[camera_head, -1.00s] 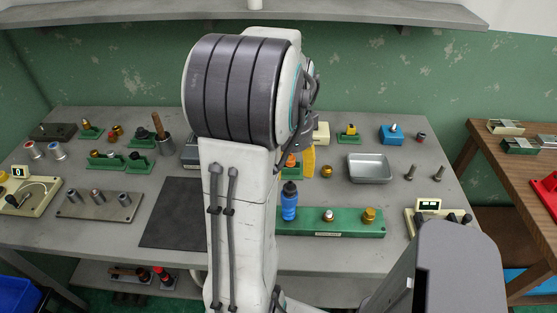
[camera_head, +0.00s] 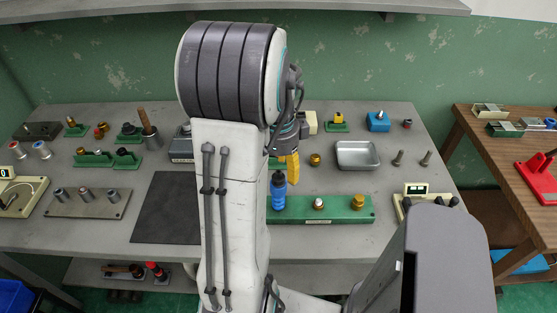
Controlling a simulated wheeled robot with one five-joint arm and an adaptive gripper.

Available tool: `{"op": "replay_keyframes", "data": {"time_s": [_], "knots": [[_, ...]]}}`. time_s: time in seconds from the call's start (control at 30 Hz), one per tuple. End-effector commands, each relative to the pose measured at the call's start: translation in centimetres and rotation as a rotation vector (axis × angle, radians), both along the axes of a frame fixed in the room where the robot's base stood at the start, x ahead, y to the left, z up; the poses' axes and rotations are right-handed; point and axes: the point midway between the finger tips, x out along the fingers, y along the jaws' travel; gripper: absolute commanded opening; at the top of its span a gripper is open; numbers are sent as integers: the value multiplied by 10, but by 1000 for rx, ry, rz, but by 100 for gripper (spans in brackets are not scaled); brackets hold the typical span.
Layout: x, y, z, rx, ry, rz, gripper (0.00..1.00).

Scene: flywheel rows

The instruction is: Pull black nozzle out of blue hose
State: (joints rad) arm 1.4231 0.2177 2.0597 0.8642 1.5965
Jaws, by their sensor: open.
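The blue hose (camera_head: 278,196) stands upright at the left end of the visible part of a green rack (camera_head: 336,216). The black nozzle (camera_head: 278,177) sits on top of it. My gripper (camera_head: 290,168) points down, with yellow fingers just above and to the right of the nozzle in the picture. It is open, and I see nothing held in it. I cannot tell how far apart the fingers and nozzle are in depth. My arm hides the table and anything to the left of the hose.
The rack also holds a silver-topped fitting (camera_head: 319,203) and a brass fitting (camera_head: 357,202). A dark mat (camera_head: 170,208) lies clear to the left. A wooden side table (camera_head: 486,150) stands at right.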

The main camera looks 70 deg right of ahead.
Motion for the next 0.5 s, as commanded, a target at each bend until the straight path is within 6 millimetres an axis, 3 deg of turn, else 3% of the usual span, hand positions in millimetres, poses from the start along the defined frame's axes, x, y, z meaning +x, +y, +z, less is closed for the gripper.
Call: {"op": "replay_keyframes", "data": {"time_s": [0.2,0.5], "knots": [[0,1,-24,3,0,1,61],[0,1,-36,1,0,2,61]]}}
